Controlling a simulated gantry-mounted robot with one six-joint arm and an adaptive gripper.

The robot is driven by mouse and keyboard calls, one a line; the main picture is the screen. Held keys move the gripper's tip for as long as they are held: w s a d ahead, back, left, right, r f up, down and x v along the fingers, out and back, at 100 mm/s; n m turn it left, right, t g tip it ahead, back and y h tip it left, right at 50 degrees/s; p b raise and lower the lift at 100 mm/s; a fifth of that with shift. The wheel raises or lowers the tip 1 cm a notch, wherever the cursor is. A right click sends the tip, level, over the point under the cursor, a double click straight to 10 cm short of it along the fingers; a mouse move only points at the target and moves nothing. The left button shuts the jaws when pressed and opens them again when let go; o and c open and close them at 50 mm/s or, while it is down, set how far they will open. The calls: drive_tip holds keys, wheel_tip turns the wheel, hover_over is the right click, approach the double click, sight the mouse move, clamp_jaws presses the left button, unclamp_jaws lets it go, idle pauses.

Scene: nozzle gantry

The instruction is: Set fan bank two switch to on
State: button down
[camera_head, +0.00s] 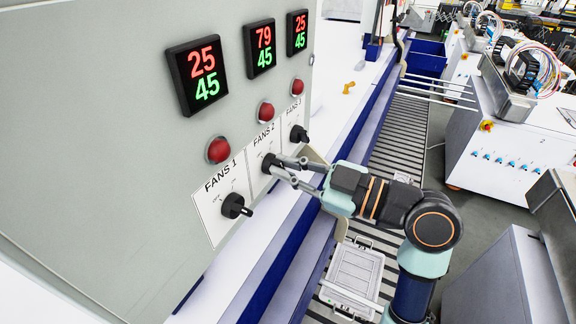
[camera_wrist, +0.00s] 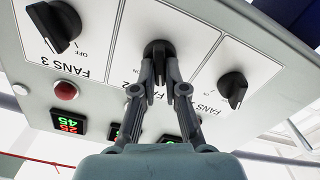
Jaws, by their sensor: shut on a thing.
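The fan bank two switch is a black rotary knob (camera_head: 268,163) on the white FANS 2 label plate (camera_head: 263,136), the middle of three on the grey panel. My gripper (camera_head: 279,167) reaches it from the right, its two fingers closed on the knob. In the wrist view the knob (camera_wrist: 158,47) sits between my fingertips (camera_wrist: 160,72), with its upper part showing beyond them. The fingers hide its handle and part of the label, so I cannot tell which position it points to.
The FANS 1 knob (camera_head: 236,206) and FANS 3 knob (camera_head: 299,134) stand close on either side. Red lamps (camera_head: 218,150) and digital displays (camera_head: 197,74) sit above; the middle display reads 79 over 45. A conveyor with a grey crate (camera_head: 354,274) runs below my arm.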

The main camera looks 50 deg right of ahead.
drive_tip(key=m+p, duration=0.1)
drive_tip(key=m, duration=0.2)
drive_tip(key=m+p, duration=0.2)
drive_tip(key=m, duration=0.1)
drive_tip(key=shift+d+r, duration=0.15)
drive_tip(key=m+p, duration=0.3)
drive_tip(key=m, duration=0.1)
drive_tip(key=shift+d+m+p, duration=0.1)
drive_tip(key=shift+m+p, duration=0.2)
drive_tip(key=shift+m, duration=0.1)
drive_tip(key=shift+f, duration=0.2)
drive_tip(key=c, duration=1.2)
unclamp_jaws()
